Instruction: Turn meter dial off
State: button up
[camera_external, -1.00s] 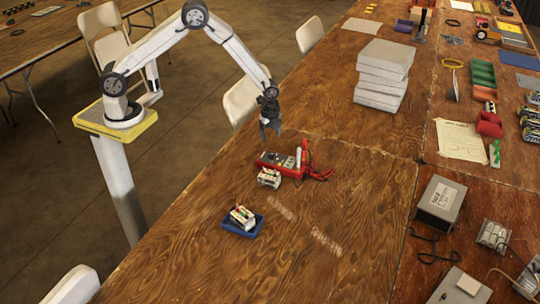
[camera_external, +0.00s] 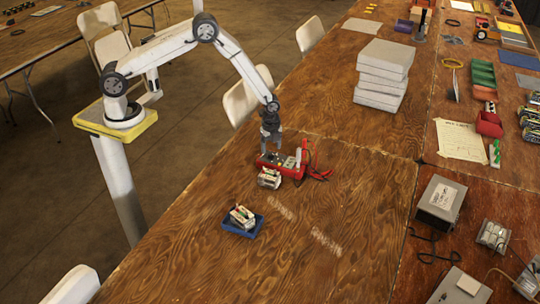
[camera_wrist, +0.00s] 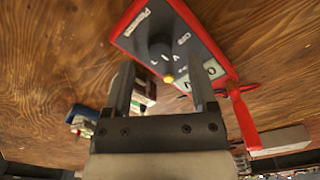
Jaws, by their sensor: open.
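The red meter (camera_external: 283,167) lies on the wooden table below my gripper (camera_external: 270,145). In the wrist view the meter (camera_wrist: 127,36) shows a dark face with white markings, one reading like OFF. Its dark round dial (camera_wrist: 160,47) is between and just beyond the fingertips of my gripper (camera_wrist: 160,66). The jaws are open, one finger on each side of the dial, and hold nothing. I cannot tell contact or where the dial points. A yellow spot (camera_wrist: 168,78) and a pale display (camera_wrist: 205,73) sit nearer the wrist.
Red leads (camera_external: 316,165) lie at the meter's right. A white battery-like pack (camera_external: 269,178) is close in front of it. A blue tray (camera_external: 252,233) holds another pack (camera_external: 242,216). Grey stacked boxes (camera_external: 383,75) stand farther back. Table is clear left of the meter.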

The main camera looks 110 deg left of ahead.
aim_at(271, 155)
jog(key=shift+f, duration=1.3)
jog(key=shift+c, duration=0.2)
grip_shut()
